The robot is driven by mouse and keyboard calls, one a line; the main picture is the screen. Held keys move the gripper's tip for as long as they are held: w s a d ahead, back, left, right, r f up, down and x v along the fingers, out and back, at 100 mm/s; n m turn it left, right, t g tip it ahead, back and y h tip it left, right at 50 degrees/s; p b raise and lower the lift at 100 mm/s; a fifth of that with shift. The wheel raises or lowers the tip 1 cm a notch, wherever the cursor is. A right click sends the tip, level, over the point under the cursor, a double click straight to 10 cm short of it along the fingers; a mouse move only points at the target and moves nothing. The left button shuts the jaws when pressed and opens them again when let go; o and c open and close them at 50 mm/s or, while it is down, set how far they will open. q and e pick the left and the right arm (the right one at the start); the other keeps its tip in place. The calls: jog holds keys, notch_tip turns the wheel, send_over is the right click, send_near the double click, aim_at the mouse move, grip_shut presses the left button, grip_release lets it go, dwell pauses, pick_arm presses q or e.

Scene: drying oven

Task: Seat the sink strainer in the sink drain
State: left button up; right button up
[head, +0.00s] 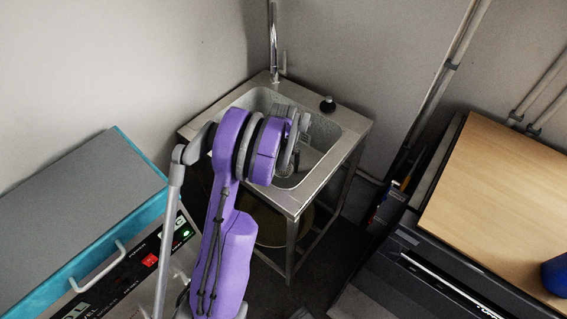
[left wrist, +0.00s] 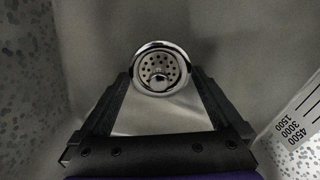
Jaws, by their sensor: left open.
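The sink strainer (left wrist: 158,72) is a round chrome piece with small holes and a knob, seen in the left wrist view. A shiny chrome ring surrounds the holes; I cannot tell strainer rim from drain rim, nor whether it is fully seated. In the head view a round metal piece at the drain (head: 284,170) shows in the basin, partly hidden by my arm. My left gripper (left wrist: 162,76) is open, its fingers on either side of the strainer, with no visible grip on it. My right gripper is not in view.
The steel sink (head: 325,180) stands in the corner with a tall faucet (head: 274,45) behind. A small black object (head: 327,104) sits on its back rim. A container with printed volume marks (left wrist: 295,112) is close on the right. A teal oven (head: 75,215) and a wooden top (head: 500,190) flank the sink.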

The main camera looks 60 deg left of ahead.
pick_arm(q)
notch_tip(320, 180, up, 11)
jog(key=p, duration=0.1)
jog(key=shift+f, duration=0.2)
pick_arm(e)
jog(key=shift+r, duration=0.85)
